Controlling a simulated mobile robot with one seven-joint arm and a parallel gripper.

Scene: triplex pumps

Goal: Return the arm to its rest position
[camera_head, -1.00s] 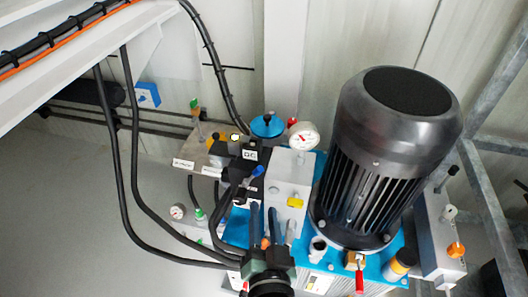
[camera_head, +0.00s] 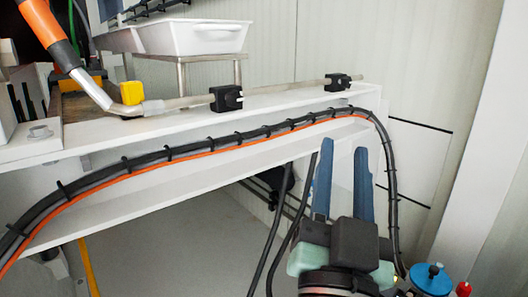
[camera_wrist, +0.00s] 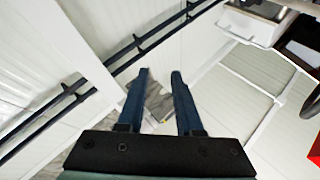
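My gripper (camera_head: 343,168) shows at the lower right of the head view. Its two blue fingers point up and stand apart, with nothing between them. In the wrist view my gripper (camera_wrist: 160,75) also has its blue fingers apart, and only floor and wall panels show beyond them. In the head view it appears in front of the white beam and the wall.
A white beam (camera_head: 150,185) carries black cables and an orange cable (camera_head: 120,175). A white tray (camera_head: 190,37) stands on a metal stand behind it. A blue round cap (camera_head: 432,278) shows at the lower right. Black hoses (camera_head: 268,245) hang below the beam.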

